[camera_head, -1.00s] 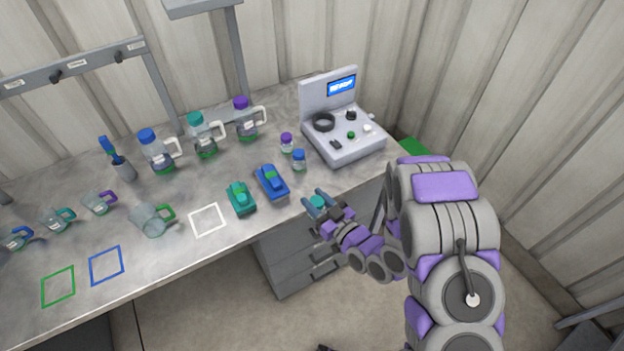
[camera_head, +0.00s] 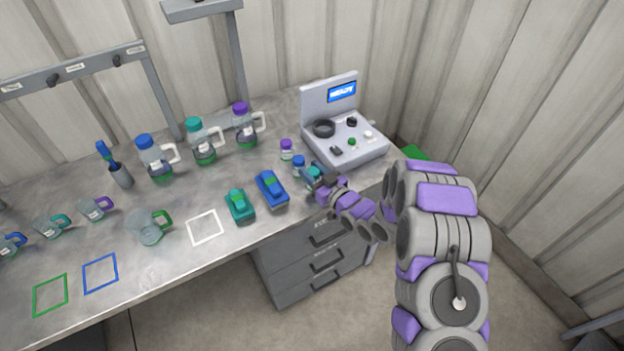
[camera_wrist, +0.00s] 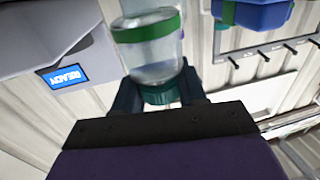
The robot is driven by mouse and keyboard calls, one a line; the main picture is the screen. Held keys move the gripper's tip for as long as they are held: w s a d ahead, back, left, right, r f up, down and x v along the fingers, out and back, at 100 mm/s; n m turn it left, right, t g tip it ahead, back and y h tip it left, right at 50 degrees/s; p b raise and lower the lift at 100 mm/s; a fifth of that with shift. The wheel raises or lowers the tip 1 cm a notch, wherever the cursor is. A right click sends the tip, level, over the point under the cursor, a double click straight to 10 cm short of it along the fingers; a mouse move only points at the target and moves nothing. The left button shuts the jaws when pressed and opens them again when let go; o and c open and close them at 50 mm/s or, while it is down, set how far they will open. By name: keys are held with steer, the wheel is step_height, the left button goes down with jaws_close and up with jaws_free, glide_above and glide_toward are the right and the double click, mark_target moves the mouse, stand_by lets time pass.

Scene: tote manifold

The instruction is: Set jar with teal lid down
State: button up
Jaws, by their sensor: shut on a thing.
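The jar with teal lid (camera_wrist: 152,60) is held in my gripper (camera_wrist: 160,98). In the wrist view it is a clear jar with a green band, and its dark teal lid is between my fingers. In the head view the jar's teal lid (camera_head: 314,171) shows between the fingers of my gripper (camera_head: 318,180), at the bench's front edge. It is right beside the jar with a blue lid (camera_head: 298,164). The purple-lidded jar (camera_head: 287,148) stands behind. Whether the held jar's base touches the bench is hidden.
The grey console (camera_head: 347,140) with a lit screen stands close behind my gripper. Blue (camera_head: 271,187) and teal (camera_head: 239,205) devices lie to the left. Jugs and mugs stand farther left. A white outlined square (camera_head: 205,228) on the bench is empty.

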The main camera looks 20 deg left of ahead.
step_height(320, 180, down, 3)
steer(key=shift+f+b, duration=0.15)
steer(key=shift+b, duration=0.15)
steer(key=o, duration=1.2)
steer(key=shift+c, duration=0.2)
steer(key=shift+f, duration=0.1)
steer(key=shift+d+f, duration=0.1)
steer(key=p+v, duration=0.3)
steer(key=v, duration=1.4)
steer(key=shift+s, duration=0.45)
steer(key=shift+f, duration=0.1)
